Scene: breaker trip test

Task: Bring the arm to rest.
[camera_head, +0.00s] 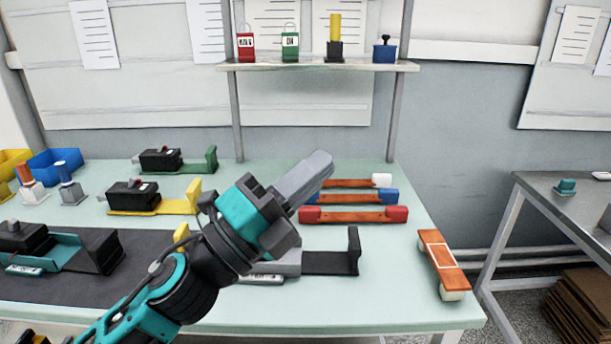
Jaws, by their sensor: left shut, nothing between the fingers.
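My left arm (205,265) comes in from the lower left, teal and black, and reaches up over the middle of the pale green bench. Its gripper (318,165) is shut and empty, pointing up and to the right. It is held above the bench top, in front of the bars at the back. It hides part of a grey device with a black bracket (335,262) below it. My right gripper does not show.
Bars with white, blue and red (355,215) ends lie right of the gripper. An orange-and-white piece (443,262) lies near the bench's right edge. Breaker units on green, yellow (150,205) and teal bases stand left. A shelf (320,66) with small items hangs above. A grey table stands right.

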